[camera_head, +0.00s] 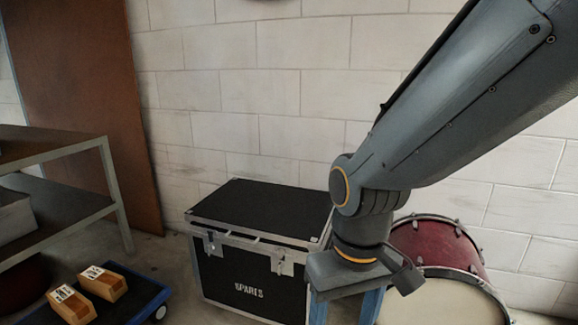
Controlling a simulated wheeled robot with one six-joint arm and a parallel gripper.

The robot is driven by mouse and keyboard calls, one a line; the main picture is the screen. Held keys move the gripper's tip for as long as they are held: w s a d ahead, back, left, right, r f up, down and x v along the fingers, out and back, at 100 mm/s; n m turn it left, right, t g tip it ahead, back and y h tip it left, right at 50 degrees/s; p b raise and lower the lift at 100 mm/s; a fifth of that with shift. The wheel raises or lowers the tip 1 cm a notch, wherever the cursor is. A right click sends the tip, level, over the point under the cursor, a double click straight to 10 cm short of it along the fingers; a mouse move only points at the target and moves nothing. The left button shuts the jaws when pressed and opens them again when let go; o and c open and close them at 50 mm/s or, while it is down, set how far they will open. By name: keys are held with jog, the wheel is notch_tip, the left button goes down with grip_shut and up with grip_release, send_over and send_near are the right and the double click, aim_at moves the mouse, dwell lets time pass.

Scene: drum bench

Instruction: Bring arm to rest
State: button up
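My arm reaches in from the upper right of the head view and bends down at the wrist. My gripper (345,308) points downward at the bottom edge, in front of the right end of a black case and left of a red drum. Its two blue fingers stand well apart, and nothing shows between their visible parts. The fingertips are cut off by the bottom of the picture.
A black case marked SPARES (250,285) stands on the floor by the wall. The red drum (440,245) is partly hidden by my wrist. A blue dolly (145,288) carries two labelled tan blocks (100,283) (72,305). A shelf bench (60,150) stands left.

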jog(key=s+d+r+m+p, duration=0.1)
jog(key=d+r+m+p, duration=0.2)
jog(key=d+r+p, duration=0.7)
jog(key=shift+s+d+r+p, duration=0.15)
jog(key=shift+d+r+p, duration=0.25)
jog(key=shift+r+p, duration=2.05)
notch_tip(320, 180, down, 2)
jog(key=shift+p, duration=0.95)
